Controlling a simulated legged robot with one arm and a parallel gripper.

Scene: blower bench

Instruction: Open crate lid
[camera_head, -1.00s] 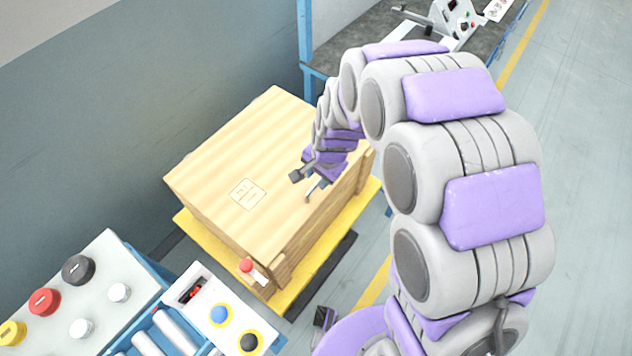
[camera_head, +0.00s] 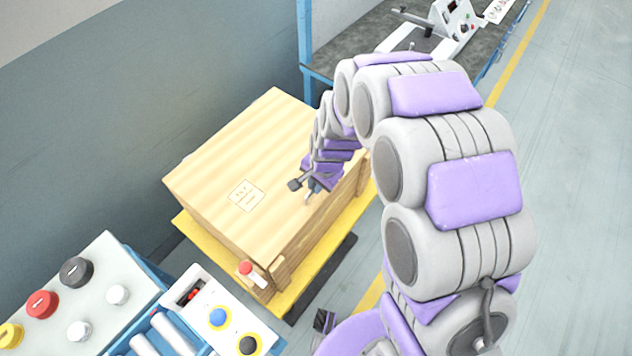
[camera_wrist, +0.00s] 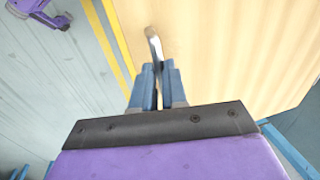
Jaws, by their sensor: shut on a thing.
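The wooden crate (camera_head: 215,220) stands on a yellow pallet, with its flat pale lid (camera_head: 255,135) lying closed on top. A square printed label is on the lid. My gripper (camera_head: 311,190) is at the lid's right edge. In the wrist view its blue fingers (camera_wrist: 158,88) are shut on a grey metal handle (camera_wrist: 153,42) that sticks out beyond them at the lid's edge. The lid also fills the right of the wrist view (camera_wrist: 235,50). In the head view my gripper hides most of the handle.
A red-topped lever (camera_head: 246,268) sits at the crate's near corner. A button panel (camera_head: 75,295) and rollers are at the lower left. A grey wall stands behind the crate. A bench (camera_head: 365,40) with a machine is at the top. The floor at right is clear.

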